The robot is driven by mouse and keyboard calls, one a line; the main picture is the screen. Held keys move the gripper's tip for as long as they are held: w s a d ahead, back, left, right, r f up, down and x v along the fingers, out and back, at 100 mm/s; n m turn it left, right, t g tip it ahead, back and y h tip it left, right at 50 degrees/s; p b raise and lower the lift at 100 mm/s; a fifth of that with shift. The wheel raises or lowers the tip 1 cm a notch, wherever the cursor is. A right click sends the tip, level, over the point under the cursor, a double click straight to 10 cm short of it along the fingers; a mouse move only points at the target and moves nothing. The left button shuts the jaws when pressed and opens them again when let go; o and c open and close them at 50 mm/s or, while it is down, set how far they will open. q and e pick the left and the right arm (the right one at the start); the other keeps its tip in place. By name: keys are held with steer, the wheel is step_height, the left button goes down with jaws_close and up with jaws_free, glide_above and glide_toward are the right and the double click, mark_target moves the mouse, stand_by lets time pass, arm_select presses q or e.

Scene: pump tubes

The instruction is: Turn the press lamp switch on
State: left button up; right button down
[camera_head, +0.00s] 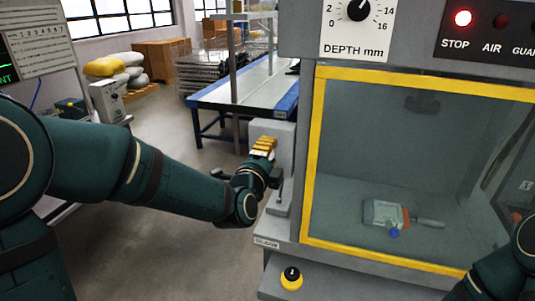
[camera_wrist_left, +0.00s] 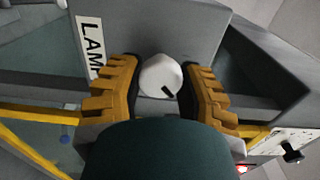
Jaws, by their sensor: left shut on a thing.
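The press lamp switch is a round white knob (camera_wrist_left: 160,75) with a short black mark on its face, on a grey box beside a white label (camera_wrist_left: 90,46) reading "LAM…", its end hidden. In the wrist view, my left gripper (camera_wrist_left: 160,90) has its yellow fingers on both sides of the knob, shut on it. In the head view, my left gripper (camera_head: 264,147) is at the grey box (camera_head: 287,145) on the press's left side; the knob cannot be seen there. My right arm shows at the lower right edge, its gripper out of frame.
The press (camera_head: 312,150) has a yellow-framed clear guard; a grey and orange part (camera_head: 386,214) lies inside. A lit red STOP lamp (camera_head: 462,18) and a depth dial (camera_head: 358,9) are above. A black and yellow button (camera_head: 291,278) is below. A blue-edged bench (camera_head: 235,97) stands behind.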

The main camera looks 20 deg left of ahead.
arm_select(q)
steer(key=o, duration=1.2)
steer(key=s, duration=0.7)
steer(key=shift+s+a, duration=0.1)
steer(key=shift+s, duration=0.15)
